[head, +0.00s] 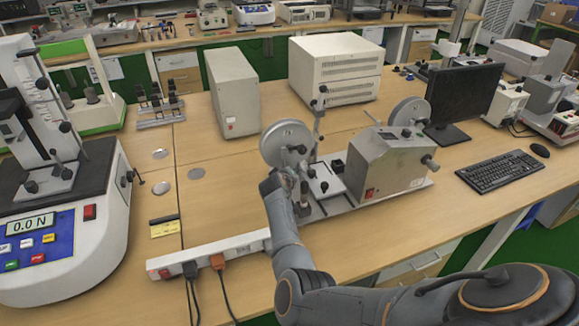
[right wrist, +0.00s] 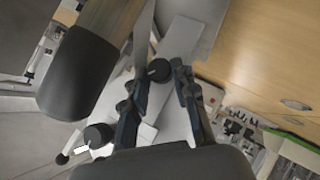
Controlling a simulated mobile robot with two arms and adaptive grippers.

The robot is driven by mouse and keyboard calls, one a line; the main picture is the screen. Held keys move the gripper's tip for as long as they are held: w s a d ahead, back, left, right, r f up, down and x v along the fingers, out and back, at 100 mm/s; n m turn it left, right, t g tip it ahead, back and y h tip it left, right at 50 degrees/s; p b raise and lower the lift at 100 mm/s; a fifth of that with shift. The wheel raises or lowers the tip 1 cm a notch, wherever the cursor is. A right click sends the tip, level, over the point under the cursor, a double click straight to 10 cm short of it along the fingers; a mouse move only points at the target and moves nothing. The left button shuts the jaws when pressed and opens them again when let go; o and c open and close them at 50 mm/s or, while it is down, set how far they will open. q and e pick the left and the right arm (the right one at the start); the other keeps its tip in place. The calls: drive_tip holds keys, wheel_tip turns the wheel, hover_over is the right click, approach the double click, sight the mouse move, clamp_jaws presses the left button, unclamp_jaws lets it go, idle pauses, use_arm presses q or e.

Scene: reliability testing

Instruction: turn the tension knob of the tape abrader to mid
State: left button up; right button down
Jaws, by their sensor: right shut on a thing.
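The tape abrader (head: 385,165) stands on the middle of the bench in the head view, a grey metal box with a red switch, two round discs and a base plate with upright posts. My right gripper (head: 292,183) is at its left side, just below the left disc (head: 287,140), mostly hidden by my own wrist. In the right wrist view, a small round black knob (right wrist: 158,70) lies between the fingertips of my right gripper (right wrist: 160,76), which is shut on it. I take it for the tension knob; its pointer and setting cannot be read. My left gripper is out of view.
A white power strip (head: 210,255) with plugs lies left of my right arm. A force tester (head: 75,235) reading 0.0 N stands at far left. A keyboard (head: 500,170) and monitor (head: 465,95) are to the right. Another black knob (right wrist: 98,135) shows in the wrist view.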

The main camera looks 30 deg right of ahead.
drive_tip(key=shift+s+d+r+m+y+p, duration=0.15)
drive_tip(key=shift+m+y+p, duration=0.5)
drive_tip(key=shift+p, duration=0.75)
drive_tip(key=shift+d+f+m+y+p, duration=0.1)
drive_tip(key=shift+d+m+y+p, duration=0.2)
drive_tip(key=shift+y+p, duration=0.9)
drive_tip(key=shift+a+h, duration=0.15)
drive_tip(key=shift+h, duration=0.1)
drive_tip(key=c, duration=1.1)
unclamp_jaws()
drive_tip(key=shift+o, duration=0.2)
drive_tip(key=v, duration=0.7)
drive_tip(key=shift+s, duration=0.15)
